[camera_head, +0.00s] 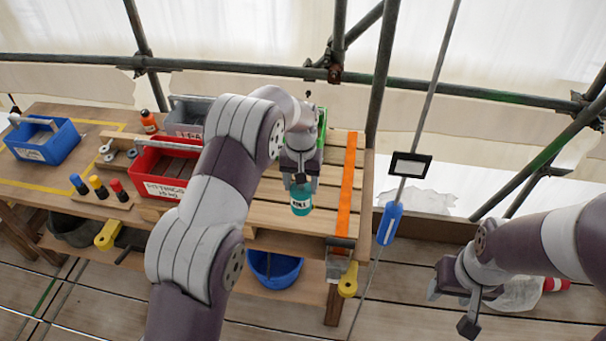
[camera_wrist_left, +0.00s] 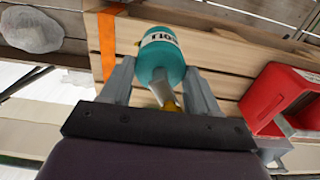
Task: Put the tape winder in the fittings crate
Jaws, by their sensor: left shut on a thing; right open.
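My left gripper (camera_head: 300,178) is shut on a teal cylinder (camera_head: 301,201) with a white lettered label. I take it for the tape winder, but its label is not clear. In the left wrist view the cylinder (camera_wrist_left: 162,62) has a grey stem and yellow end between the fingers. It is right of the crate, over the bench's right part. My right gripper (camera_head: 453,304) is open and empty, off the bench.
A blue crate (camera_head: 42,143) stands at the bench's left end, and a grey crate (camera_head: 187,117) behind the red one. Several coloured-top pieces (camera_head: 98,187) stand in front. An orange strip (camera_head: 347,180) crosses the bench's right end. A blue weight (camera_head: 389,224) hangs on a line.

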